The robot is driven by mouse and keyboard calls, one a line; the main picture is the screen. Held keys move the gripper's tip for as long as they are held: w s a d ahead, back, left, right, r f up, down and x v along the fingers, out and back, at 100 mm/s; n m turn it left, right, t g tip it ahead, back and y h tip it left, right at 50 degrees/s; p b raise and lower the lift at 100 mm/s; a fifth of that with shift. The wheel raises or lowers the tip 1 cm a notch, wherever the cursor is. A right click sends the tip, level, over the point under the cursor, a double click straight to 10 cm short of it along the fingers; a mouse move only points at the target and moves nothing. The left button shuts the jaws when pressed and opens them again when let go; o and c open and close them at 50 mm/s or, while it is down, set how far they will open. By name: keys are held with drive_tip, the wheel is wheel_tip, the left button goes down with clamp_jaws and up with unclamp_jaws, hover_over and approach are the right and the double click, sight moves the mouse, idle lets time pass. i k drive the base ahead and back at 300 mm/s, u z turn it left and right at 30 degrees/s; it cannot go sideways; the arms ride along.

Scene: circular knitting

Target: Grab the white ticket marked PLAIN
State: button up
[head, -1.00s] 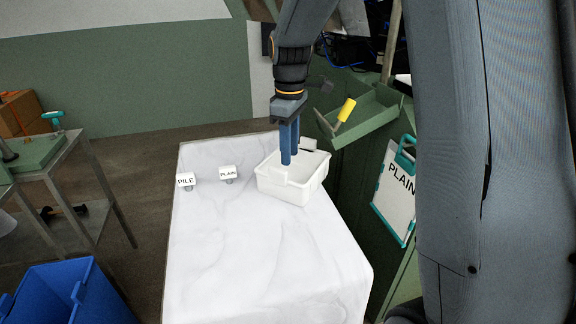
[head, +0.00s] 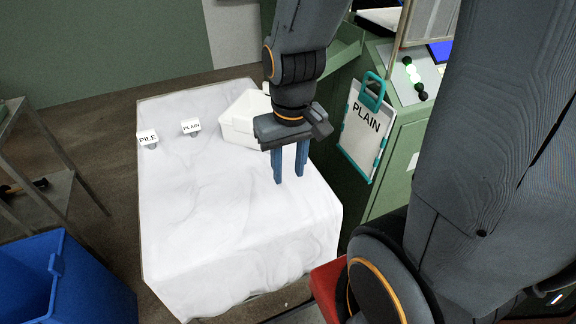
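The white ticket marked PLAIN (head: 191,127) stands on a small grey base on the marble-patterned white table (head: 215,220), towards its far end. A similar white ticket marked PILE (head: 148,138) stands to its left, nearer the table's left edge. My gripper (head: 288,182) points down over the right part of the table, to the right of and nearer than the PLAIN ticket. Its two blue fingers are apart with nothing between them. No part of the ticket is hidden by the arm.
A white bin (head: 238,120) stands at the table's far right, partly behind my gripper. A clipboard marked PLAIN (head: 362,130) hangs on the green machine at right. A blue crate (head: 60,280) stands on the floor at left. The table's near half is clear.

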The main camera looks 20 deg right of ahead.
sight(191, 125)
drive_tip(key=k, duration=0.5)
drive_tip(key=z, duration=2.45)
drive_tip(key=k, duration=1.15)
drive_tip(key=u, duration=1.4)
drive_tip(key=i, duration=1)
